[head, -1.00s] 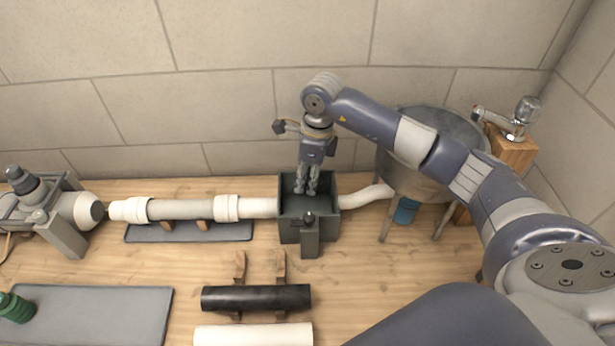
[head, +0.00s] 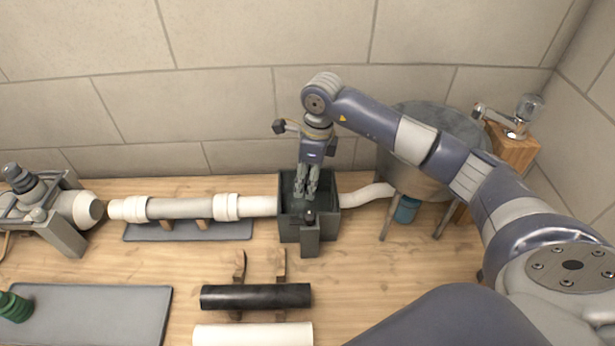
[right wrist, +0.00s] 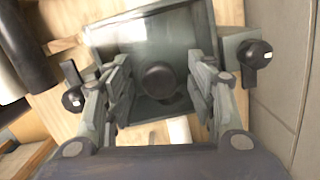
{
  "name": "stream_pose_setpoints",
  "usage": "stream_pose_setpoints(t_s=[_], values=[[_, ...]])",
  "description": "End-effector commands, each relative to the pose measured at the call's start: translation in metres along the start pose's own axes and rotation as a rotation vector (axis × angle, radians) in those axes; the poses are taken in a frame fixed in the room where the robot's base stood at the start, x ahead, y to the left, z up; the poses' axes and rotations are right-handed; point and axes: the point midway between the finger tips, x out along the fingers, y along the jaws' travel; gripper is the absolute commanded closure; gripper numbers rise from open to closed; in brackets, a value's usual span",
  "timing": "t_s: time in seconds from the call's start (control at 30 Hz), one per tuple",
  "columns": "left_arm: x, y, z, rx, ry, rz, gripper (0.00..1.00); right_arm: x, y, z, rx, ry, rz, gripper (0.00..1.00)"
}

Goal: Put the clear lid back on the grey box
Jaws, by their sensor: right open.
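The grey box (head: 290,232) stands open-topped in the white pipe line, near the wall. In the right wrist view the grey box (right wrist: 100,38) shows a shiny clear lid (right wrist: 135,48) over its opening, with a round dark knob (right wrist: 160,82) in the middle. I cannot tell whether the lid is fully seated. My right gripper (head: 304,195) points down over the box. In the right wrist view its open fingers (right wrist: 162,88) are on both sides of the knob, with visible gaps. My left gripper is not in view.
Black-knobbed clamps stand at the box's front (right wrist: 72,98) and wall side (right wrist: 255,55). A metal tank (head: 405,165) and tap (head: 515,125) are to the right. A black pipe (head: 255,297) and white pipe (head: 252,334) lie in front. A grey mat (head: 100,310) is front left.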

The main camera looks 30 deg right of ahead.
Motion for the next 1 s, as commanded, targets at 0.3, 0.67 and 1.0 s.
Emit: stream_pose_setpoints(t_s=[0.3,0.67,1.0], values=[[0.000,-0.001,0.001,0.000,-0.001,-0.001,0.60,-0.026,-0.001,0.000,-0.001,-0.001,-0.004,0.49],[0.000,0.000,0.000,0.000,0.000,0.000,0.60,-0.099,-0.001,0.000,0.000,-0.001,-0.004,0.49],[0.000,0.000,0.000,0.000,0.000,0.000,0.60,-0.120,0.000,0.000,0.000,0.000,0.000,0.49]])
